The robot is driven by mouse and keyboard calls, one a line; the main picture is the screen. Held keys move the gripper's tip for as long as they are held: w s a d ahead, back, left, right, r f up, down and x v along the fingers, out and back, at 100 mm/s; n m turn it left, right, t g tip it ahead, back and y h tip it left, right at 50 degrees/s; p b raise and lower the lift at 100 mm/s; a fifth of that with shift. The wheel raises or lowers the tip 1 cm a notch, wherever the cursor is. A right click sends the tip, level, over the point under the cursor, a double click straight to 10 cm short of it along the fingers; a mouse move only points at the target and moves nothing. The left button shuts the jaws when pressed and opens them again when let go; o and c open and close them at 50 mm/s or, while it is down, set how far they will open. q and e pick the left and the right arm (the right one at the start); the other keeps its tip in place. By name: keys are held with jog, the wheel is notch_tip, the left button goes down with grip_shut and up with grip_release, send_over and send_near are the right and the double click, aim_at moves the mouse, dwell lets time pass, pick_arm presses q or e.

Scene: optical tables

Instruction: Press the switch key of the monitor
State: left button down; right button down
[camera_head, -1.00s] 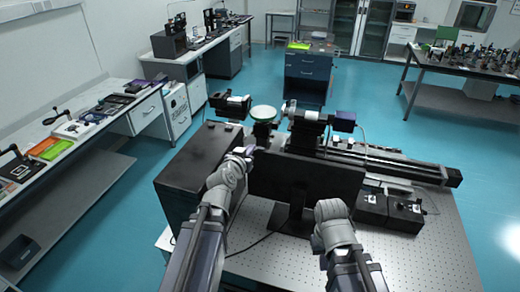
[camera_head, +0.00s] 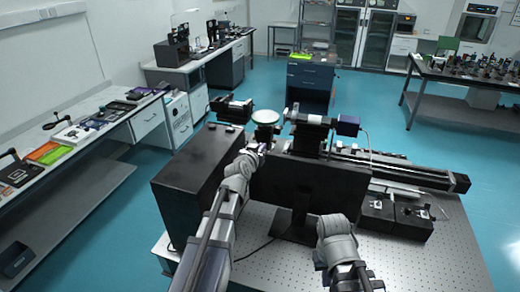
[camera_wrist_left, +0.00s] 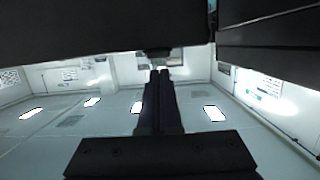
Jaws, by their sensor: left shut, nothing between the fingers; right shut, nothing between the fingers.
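The monitor (camera_head: 310,189) is a black panel on a stand, standing on the perforated optical table with its back edge towards the instruments. My left gripper (camera_head: 260,147) is at the monitor's upper left corner in the head view. In the left wrist view my left gripper (camera_wrist_left: 160,72) has its fingers together with nothing between them. The monitor's dark edge (camera_wrist_left: 75,38) fills the upper part there. A small dark bump (camera_wrist_left: 157,54) on that edge, possibly the switch key, is just beyond the fingertips; contact cannot be told. My right wrist shows before the monitor, its fingers hidden.
A large black box (camera_head: 195,178) stands left of the monitor. Optical instruments (camera_head: 308,128) and a long black rail (camera_head: 400,172) are behind it. Small black boxes (camera_head: 396,218) sit at the right. The perforated table top (camera_head: 448,240) is clear at front right.

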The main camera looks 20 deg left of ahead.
pick_arm(q)
jog(key=shift+f, duration=0.45)
jog(key=shift+s+d+f+b, duration=0.1)
jog(key=shift+f+b, duration=0.7)
jog(key=shift+b, duration=0.25)
jog(key=shift+r, duration=0.1)
notch_tip(320, 180, up, 5)
jog(key=p, duration=0.5)
jog(key=f+p+v, duration=0.1)
jog(key=v, duration=0.9)
jog(key=shift+p, duration=0.3)
